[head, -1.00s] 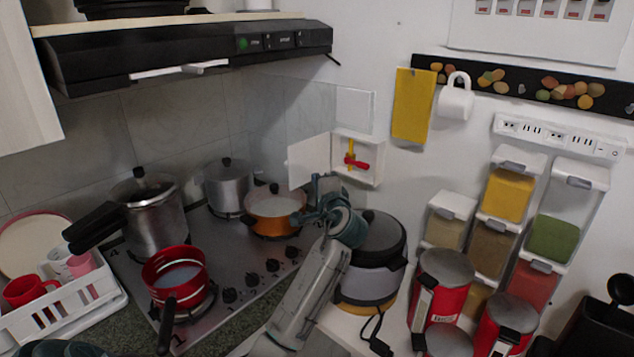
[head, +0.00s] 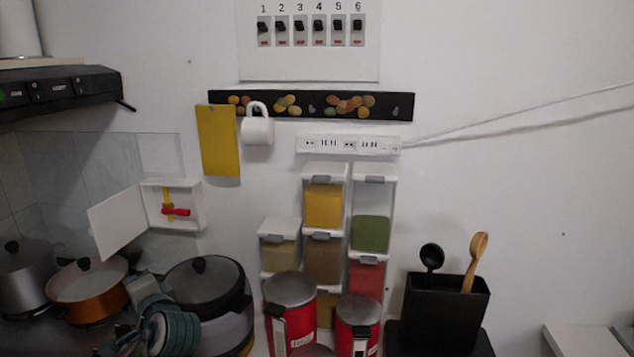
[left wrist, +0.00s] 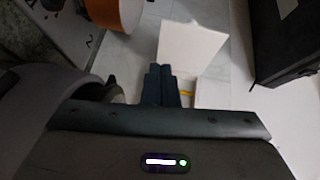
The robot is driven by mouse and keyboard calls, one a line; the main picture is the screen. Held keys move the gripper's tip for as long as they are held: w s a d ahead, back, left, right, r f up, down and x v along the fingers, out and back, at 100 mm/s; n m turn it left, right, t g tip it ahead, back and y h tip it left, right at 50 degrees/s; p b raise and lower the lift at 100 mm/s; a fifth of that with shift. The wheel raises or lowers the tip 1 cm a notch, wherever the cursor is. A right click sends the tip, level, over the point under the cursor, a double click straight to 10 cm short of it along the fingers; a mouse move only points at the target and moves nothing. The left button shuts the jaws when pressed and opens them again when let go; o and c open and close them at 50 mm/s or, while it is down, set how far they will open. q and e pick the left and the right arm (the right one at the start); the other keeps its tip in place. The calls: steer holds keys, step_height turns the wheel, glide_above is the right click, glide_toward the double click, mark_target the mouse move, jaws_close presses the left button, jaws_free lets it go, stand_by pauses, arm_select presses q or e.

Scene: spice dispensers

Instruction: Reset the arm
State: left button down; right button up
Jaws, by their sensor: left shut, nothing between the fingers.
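My left arm comes up at the bottom left of the head view, in front of the rice cooker (head: 205,280). Its gripper is near the orange pot (head: 88,290), and the fingers there are hard to make out. In the left wrist view my left gripper (left wrist: 162,70) shows its two dark fingers together, with nothing between them. The open white box (head: 175,200) with the red-handled valve (head: 176,211) is on the wall above the arm. My right gripper is in no view.
Stacked spice dispensers (head: 323,205) hang on the wall at the middle. Red canisters (head: 290,310) stand below them. A black utensil holder (head: 445,312) is at the right. A mug (head: 257,130) hangs from the hook rail (head: 390,106). The wall at right is mostly bare.

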arm_select(q)
steer(key=s+d+f+n+g+h, duration=0.1)
steer(key=s+d+f+h, duration=0.15)
steer(key=s+f, duration=0.5)
steer(key=s+d+f+n+g+h, duration=0.15)
steer(key=s+f+h, duration=0.3)
steer(key=f, duration=0.65)
steer(key=s+d+f+n+g+h, duration=0.25)
steer(key=s+d+f, duration=0.25)
steer(key=s, duration=0.5)
steer(key=s+d+f+n+g+h, duration=0.1)
steer(key=s+d+f+g+h, duration=0.2)
steer(key=s, duration=0.7)
steer(key=s+f+x, duration=0.1)
steer(key=s+x, duration=0.2)
steer(key=x, duration=1.2)
steer(key=s+f+x, duration=0.1)
steer(key=s+x, duration=0.3)
steer(key=x, duration=1)
steer(key=s+a+f+g, duration=0.1)
steer(key=s+f, duration=1.7)
steer(key=f, duration=0.2)
steer(key=shift+a+f+n, duration=0.2)
steer(key=shift+a+n, duration=0.1)
steer(key=shift+a, duration=0.05)
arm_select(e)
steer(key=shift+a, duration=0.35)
